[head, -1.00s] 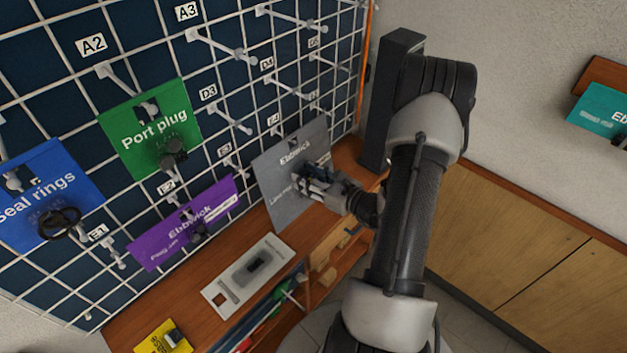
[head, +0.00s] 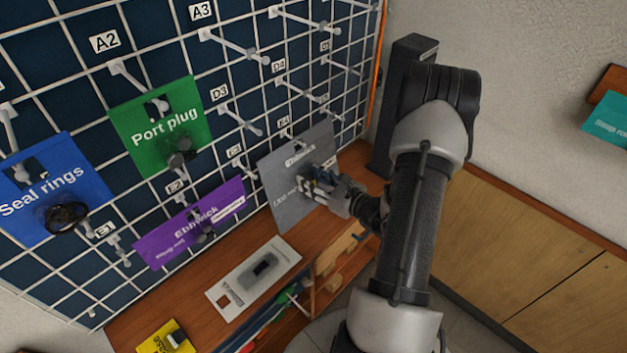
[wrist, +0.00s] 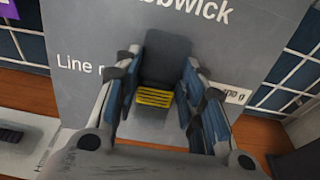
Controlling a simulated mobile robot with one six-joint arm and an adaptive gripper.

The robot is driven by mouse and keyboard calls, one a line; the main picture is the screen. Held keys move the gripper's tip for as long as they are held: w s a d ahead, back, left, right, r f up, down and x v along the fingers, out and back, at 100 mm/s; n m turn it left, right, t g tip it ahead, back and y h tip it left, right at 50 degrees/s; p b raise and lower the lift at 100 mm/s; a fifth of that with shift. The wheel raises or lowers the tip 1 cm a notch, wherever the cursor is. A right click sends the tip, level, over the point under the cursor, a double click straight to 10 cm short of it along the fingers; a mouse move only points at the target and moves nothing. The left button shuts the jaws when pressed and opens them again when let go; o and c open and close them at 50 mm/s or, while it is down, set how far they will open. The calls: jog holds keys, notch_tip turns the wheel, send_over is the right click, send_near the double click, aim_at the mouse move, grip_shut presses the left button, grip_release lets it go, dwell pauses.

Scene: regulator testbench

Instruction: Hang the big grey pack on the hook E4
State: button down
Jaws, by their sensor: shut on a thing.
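The big grey pack (head: 287,190) is upright and close in front of the wire grid, near its lower right. My gripper (head: 318,184) is shut on the dark part at the pack's front. In the wrist view the grey pack (wrist: 90,35) fills the upper middle, and my gripper's fingers (wrist: 160,85) sit on both sides of a dark block with yellow ridges. The E4 label (head: 284,123) shows just above the pack's top edge. The hook E4 itself is hidden behind the pack, so I cannot tell whether the pack touches it.
A purple pack (head: 190,225), a green pack (head: 160,130) and a blue pack (head: 50,190) hang to the left. Bare hooks stick out above. A white pack (head: 235,290) and a yellow pack (head: 165,338) lie on the wooden shelf. A black column (head: 405,100) stands right of the grid.

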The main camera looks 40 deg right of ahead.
jog(key=c, duration=0.9)
grip_release()
jog(key=shift+c, duration=0.2)
jog(key=v, duration=1.2)
